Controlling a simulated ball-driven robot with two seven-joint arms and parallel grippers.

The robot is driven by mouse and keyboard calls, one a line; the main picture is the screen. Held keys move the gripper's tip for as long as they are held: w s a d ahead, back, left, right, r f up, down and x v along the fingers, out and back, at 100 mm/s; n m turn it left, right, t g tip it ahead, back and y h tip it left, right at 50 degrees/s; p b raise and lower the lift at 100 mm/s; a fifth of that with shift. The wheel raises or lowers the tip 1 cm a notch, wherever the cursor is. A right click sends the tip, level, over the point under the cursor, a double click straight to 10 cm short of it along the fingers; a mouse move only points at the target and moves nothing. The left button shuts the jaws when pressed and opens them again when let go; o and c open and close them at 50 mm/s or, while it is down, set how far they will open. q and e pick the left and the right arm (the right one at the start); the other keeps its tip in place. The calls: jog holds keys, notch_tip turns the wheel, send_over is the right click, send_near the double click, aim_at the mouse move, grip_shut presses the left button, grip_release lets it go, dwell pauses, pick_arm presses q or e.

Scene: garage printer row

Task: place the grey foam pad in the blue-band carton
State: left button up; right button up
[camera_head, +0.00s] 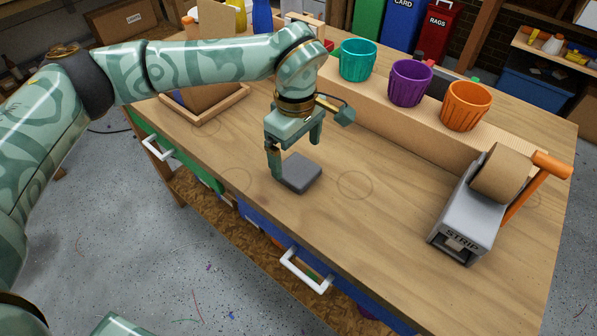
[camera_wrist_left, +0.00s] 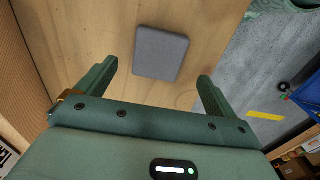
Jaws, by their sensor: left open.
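The grey foam pad (camera_head: 298,173) lies flat on the wooden bench near its front edge. It also shows in the left wrist view (camera_wrist_left: 161,53), just beyond the fingertips and roughly between their lines. My left gripper (camera_head: 296,160) is open and empty, fingers pointing down, right above and behind the pad; in the left wrist view its fingers (camera_wrist_left: 158,72) are spread apart. No carton with a clear blue band can be made out. A brown cardboard piece with a dark bluish patch (camera_head: 207,97) sits in a wooden tray, partly hidden by my left arm. My right gripper is not seen.
Teal (camera_head: 358,60), purple (camera_head: 410,83) and orange (camera_head: 466,106) cups stand on a raised cardboard-coloured ledge along the back. A grey STRIP tape dispenser (camera_head: 467,222) stands at the right. The bench (camera_head: 365,240) is clear between the pad and dispenser.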

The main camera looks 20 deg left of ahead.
aim_at(298, 169)
pick_arm(q)
notch_tip(298, 169, down, 5)
jog(key=shift+w+d+b, duration=0.1)
jog(key=shift+w+b, duration=0.05)
jog(key=shift+b, duration=0.9)
jog(key=shift+r, duration=0.2)
jog(key=shift+c, duration=0.3)
jog(key=c, duration=1.1)
jog(key=shift+r, duration=0.1)
